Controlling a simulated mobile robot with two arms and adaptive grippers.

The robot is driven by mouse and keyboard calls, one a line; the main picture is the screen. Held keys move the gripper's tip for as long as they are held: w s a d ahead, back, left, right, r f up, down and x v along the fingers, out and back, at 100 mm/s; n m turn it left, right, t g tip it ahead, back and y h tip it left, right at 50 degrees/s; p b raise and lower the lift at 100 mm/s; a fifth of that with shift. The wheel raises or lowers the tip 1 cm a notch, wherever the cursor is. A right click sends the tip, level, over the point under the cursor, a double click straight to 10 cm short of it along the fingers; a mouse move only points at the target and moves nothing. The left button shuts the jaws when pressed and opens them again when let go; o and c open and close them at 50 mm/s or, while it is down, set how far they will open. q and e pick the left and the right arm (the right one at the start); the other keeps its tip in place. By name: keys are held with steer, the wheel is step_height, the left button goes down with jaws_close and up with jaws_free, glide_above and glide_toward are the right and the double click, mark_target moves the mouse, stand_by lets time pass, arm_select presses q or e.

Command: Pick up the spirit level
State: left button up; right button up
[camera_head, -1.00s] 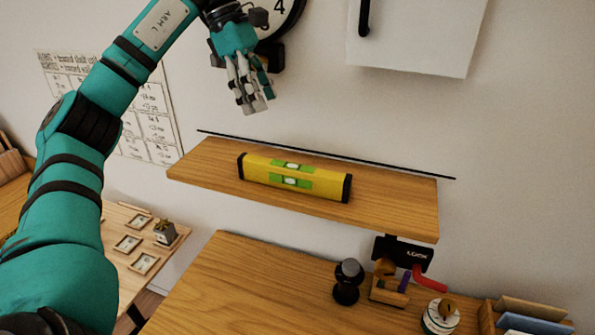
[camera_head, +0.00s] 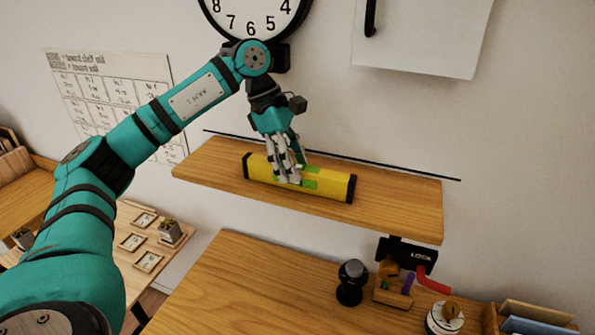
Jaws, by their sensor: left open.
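The yellow spirit level (camera_head: 330,186) with black end caps and green middle panels lies on a wooden wall shelf (camera_head: 408,200). My left gripper (camera_head: 291,175) points down at the middle of the level, with its fingers in front of and behind it. The gripper is open, and its fingers hide part of the green panels. I cannot tell whether the fingers touch the level. My right gripper is not in view.
A wall clock (camera_head: 254,14) hangs above the shelf, behind my arm. Below stands a wooden desk (camera_head: 240,290) with a black stamp-like object (camera_head: 350,284), a small wooden holder (camera_head: 392,290) and a round timer (camera_head: 443,317). The shelf's right end is bare.

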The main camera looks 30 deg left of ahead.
arm_select(q)
steer(key=shift+x, duration=1.2)
jaws_close()
